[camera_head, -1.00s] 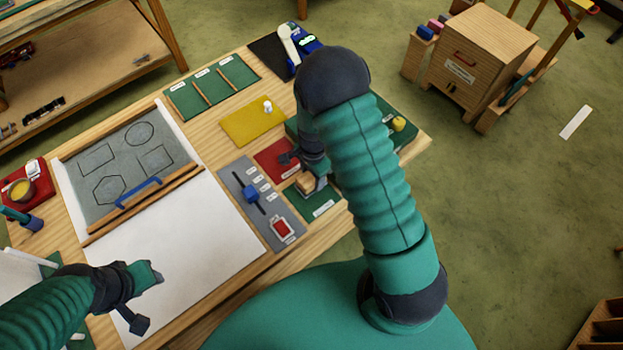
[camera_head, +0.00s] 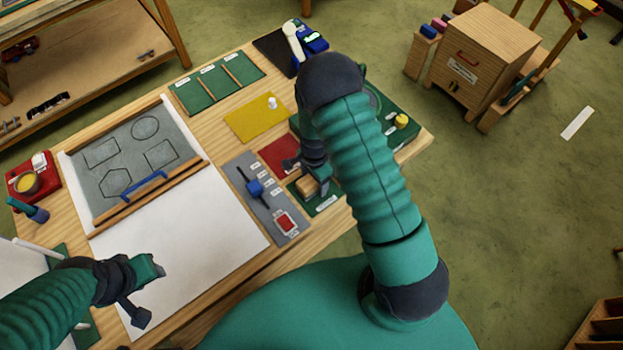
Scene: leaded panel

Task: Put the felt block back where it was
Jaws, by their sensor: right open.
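A small tan block (camera_head: 308,186), which I take to be the felt block, rests at the green labelled mat (camera_head: 325,204) near the table's front right edge. My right gripper (camera_head: 306,173) is open just above and around it, with fingers at its sides; contact cannot be made out. The gripper and arm hide part of the block and mat. My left gripper (camera_head: 150,291) is open and empty above the white sheet (camera_head: 190,245).
A grey panel (camera_head: 240,175) with a blue slider and red button lies left of the block. A red mat (camera_head: 280,153) lies behind it. A yellow mat (camera_head: 245,124) with a white knob is farther back. The slate board (camera_head: 125,150) is at left.

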